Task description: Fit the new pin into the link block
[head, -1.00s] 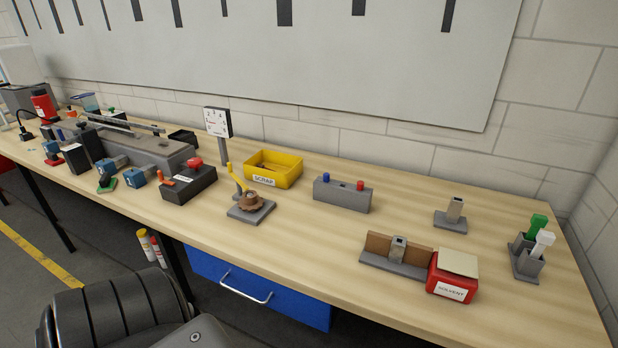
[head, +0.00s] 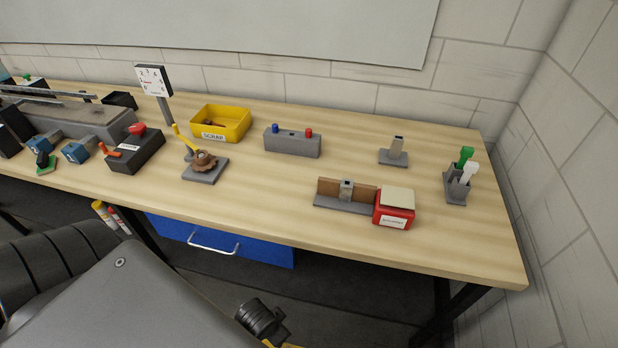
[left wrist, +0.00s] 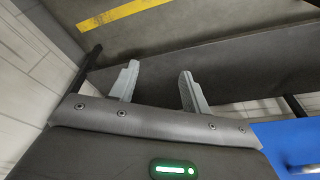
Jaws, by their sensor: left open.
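A grey block (head: 292,146) stands on the bench in the head view, with a blue peg (head: 275,128) and a red peg (head: 309,133) upright on top and a dark spot between them. It may be the link block; I cannot tell for sure, nor which piece is the new pin. In the left wrist view my left gripper (left wrist: 159,68) is open and empty, its two fingers apart over the floor, away from the bench top. My right gripper is in neither view.
A yellow scrap bin (head: 221,123) stands behind a brown geared fixture (head: 203,163). A red solvent box (head: 394,209) adjoins a brown-backed stand (head: 330,190). A grey holder (head: 456,188) has green and white handles. The blue drawer (head: 222,239) hangs below.

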